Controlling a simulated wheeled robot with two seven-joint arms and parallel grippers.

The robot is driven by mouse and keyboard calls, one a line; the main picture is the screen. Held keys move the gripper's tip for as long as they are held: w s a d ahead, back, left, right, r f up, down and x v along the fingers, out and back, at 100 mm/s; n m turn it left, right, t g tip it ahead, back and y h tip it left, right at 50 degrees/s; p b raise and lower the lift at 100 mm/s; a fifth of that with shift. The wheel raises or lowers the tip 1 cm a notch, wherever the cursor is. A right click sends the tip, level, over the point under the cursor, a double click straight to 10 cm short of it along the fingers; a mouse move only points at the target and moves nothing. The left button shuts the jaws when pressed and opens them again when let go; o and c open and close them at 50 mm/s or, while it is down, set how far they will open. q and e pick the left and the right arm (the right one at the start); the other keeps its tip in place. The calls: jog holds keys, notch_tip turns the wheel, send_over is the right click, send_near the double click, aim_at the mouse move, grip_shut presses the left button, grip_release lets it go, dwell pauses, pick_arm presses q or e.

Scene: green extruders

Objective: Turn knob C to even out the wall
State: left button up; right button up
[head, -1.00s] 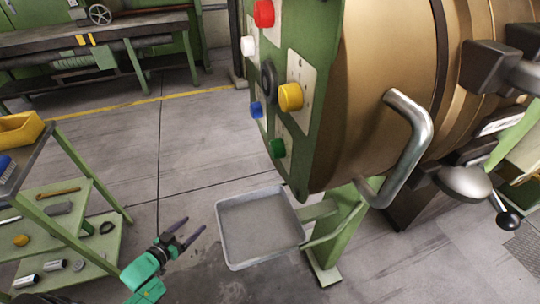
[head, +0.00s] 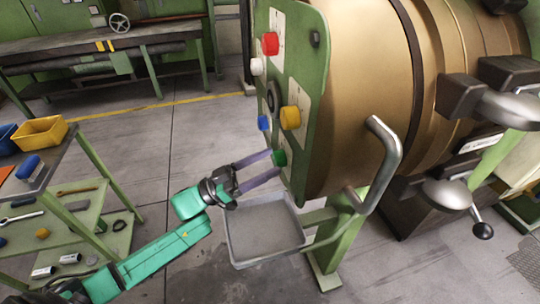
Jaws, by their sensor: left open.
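The green machine panel (head: 309,75) on the brass-coloured drum carries a red knob (head: 270,44), a white knob (head: 257,67), a yellow knob (head: 290,118), a blue knob (head: 263,123) and a green knob (head: 279,158). No letters are legible, so I cannot tell which one is knob C. My left gripper (head: 272,163) is open, its two purple fingers pointing right with their tips at the green knob. I cannot tell whether they touch it. My right gripper is not in view.
A grey tray (head: 237,262) sits below the panel, under my left gripper. A curved metal handle (head: 392,150) sticks out from the drum (head: 362,85). A green tool cart (head: 98,170) with a yellow bin (head: 40,133) stands at left. A workbench (head: 165,30) is behind.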

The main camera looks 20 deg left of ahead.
pick_arm(q)
jog(key=shift+w+d+r, duration=0.2)
jog(key=shift+w+d, duration=0.25)
jog(key=shift+d, duration=0.05)
grip_shut()
